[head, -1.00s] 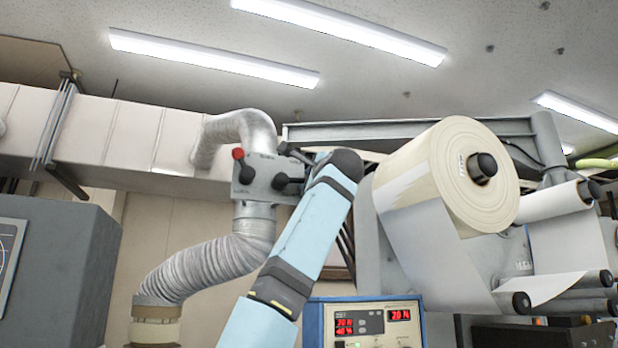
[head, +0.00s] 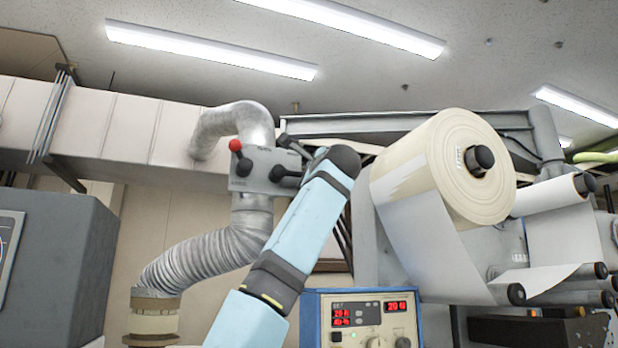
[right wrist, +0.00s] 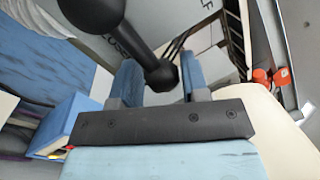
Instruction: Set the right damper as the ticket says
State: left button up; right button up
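The damper box (head: 256,183) is a grey plate on the duct joint, above the ribbed hose. Its left lever has a red knob (head: 235,145) pointing up. A black lever (head: 277,173) sits on its right part, partly hidden by my right arm. My right gripper (right wrist: 163,88) is hidden in the head view. Part of the lettering on the plate shows there. My left gripper is out of view. I see no ticket.
A large paper roll (head: 431,172) on the rewinder stands close to the right of my arm. A blue-framed control box (head: 316,318) with red digits is below. The silver hose (head: 215,257) and a grey cabinet (head: 55,265) are left.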

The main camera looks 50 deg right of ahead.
jog(key=shift+s+a+f, duration=0.1)
jog(key=shift+s+a, duration=0.1)
jog(key=shift+s, duration=0.1)
jog(key=b+v, duration=0.4)
jog(key=v, duration=0.9)
